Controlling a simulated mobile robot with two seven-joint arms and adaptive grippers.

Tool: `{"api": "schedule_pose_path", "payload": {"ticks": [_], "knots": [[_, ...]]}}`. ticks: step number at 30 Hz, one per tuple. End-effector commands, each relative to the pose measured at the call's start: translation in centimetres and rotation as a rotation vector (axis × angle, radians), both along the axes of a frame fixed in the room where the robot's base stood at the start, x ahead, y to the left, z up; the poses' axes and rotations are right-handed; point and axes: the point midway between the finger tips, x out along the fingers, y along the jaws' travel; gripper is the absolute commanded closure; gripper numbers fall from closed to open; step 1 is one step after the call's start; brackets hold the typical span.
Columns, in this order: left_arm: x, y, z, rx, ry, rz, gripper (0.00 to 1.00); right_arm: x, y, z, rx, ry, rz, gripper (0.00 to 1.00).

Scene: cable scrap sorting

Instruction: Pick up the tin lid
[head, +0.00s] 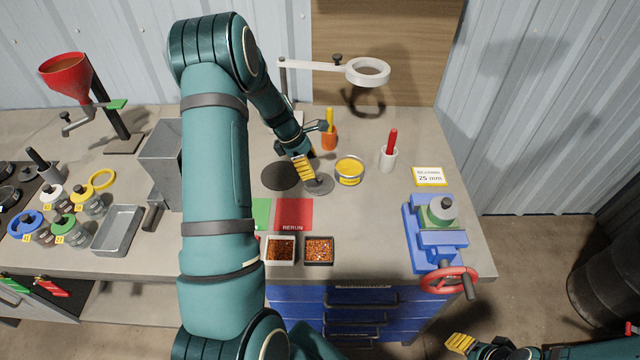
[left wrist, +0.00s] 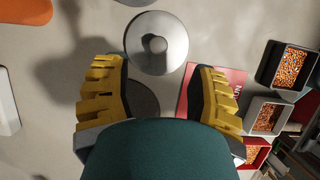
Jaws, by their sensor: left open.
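The tin lid seems to be the round silver disc with a small raised centre (head: 320,187), lying on the bench left of the yellow tin (head: 349,171). In the left wrist view the disc (left wrist: 172,48) lies flat ahead of the fingertips, centred between them. My left gripper (head: 305,170) is open and empty, with its yellow fingers over the disc's left edge in the head view. It also shows in the left wrist view (left wrist: 158,80), apart from the disc. My right gripper (head: 460,343) is at the lower right, away from the bench; its opening is unclear.
A dark round patch (head: 279,176) lies left of the disc. A red RERUN mat (head: 294,212) and granule trays (head: 320,250) are in front. A blue vise (head: 436,235) stands right.

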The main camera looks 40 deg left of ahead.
Motion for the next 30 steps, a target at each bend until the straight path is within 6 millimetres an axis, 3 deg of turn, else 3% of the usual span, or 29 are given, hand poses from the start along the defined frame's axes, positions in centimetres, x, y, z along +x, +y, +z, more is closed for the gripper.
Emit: {"api": "schedule_pose_path", "payload": {"ticks": [8,18,27,28,30], "knots": [[0.6,-0.6,-2.0,-0.001,0.0,0.001,0.42,0.0,0.0,-0.2,-0.001,-0.001,0.0,0.53],[1.9,-1.9,-5.9,-0.001,0.0,0.001,0.42,0.0,0.0,-0.5,-0.001,0.0,0.0,0.53],[2.0,-2.0,-6.2,0.0,-0.001,0.0,0.42,0.0,0.0,-0.5,-0.001,-0.001,0.0,0.53],[2.0,-2.0,-6.2,0.0,-0.001,0.0,0.46,0.0,0.0,-0.5,-0.001,-0.001,0.0,0.53],[2.0,-2.0,-6.2,0.0,-0.001,0.0,0.71,0.0,0.0,-0.5,-0.001,-0.001,0.0,0.53]]}}
